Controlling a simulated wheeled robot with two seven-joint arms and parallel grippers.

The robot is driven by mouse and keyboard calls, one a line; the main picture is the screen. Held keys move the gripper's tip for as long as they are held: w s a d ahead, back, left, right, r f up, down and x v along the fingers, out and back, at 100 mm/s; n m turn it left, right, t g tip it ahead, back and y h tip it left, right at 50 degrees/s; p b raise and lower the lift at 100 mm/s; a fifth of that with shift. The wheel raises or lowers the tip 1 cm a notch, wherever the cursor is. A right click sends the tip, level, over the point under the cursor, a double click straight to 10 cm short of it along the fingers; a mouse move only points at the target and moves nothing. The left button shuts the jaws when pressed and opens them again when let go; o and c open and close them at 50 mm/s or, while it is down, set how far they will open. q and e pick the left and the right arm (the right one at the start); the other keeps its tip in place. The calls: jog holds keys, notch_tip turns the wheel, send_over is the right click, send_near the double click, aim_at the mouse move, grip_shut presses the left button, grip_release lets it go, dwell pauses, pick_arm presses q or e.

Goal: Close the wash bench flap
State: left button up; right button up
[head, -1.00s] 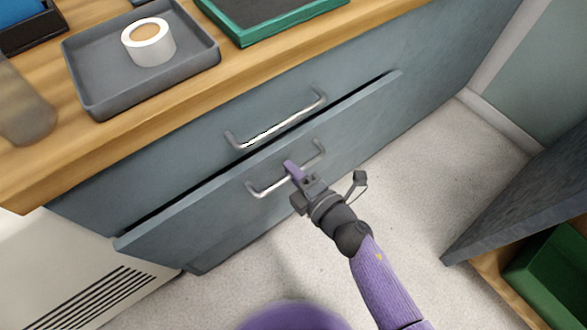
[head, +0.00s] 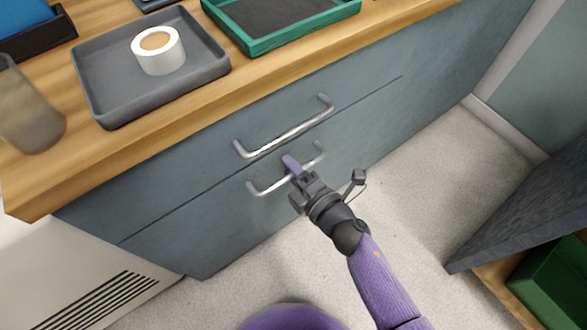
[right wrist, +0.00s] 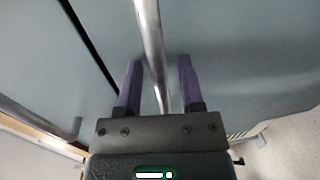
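The wash bench flap (head: 215,235) is the lower grey-blue front panel. In the head view it lies flush with the panel above, with only a thin seam between them. Its metal bar handle (head: 262,189) is partly hidden by my right gripper (head: 290,165). In the right wrist view, the purple fingers of my right gripper (right wrist: 160,85) stand apart on either side of the handle bar (right wrist: 148,35). Gaps show between the bar and both fingers. My left gripper is not in view.
An upper panel with its own handle (head: 285,138) is just above the flap. The wooden worktop (head: 250,62) holds a grey tray (head: 100,105) with a tape roll (head: 158,50), and a green-rimmed tray (head: 255,45). A dark-sided unit (head: 530,190) stands at right; floor between is clear.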

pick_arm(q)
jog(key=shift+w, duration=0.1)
pick_arm(e)
jog(key=shift+s+d, duration=0.15)
jog(key=shift+s, duration=0.1)
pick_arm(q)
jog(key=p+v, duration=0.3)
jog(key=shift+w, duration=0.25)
pick_arm(e)
jog(key=v, duration=0.9)
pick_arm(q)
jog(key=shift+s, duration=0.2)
pick_arm(e)
jog(key=shift+s+d, duration=0.1)
jog(key=shift+s, duration=0.05)
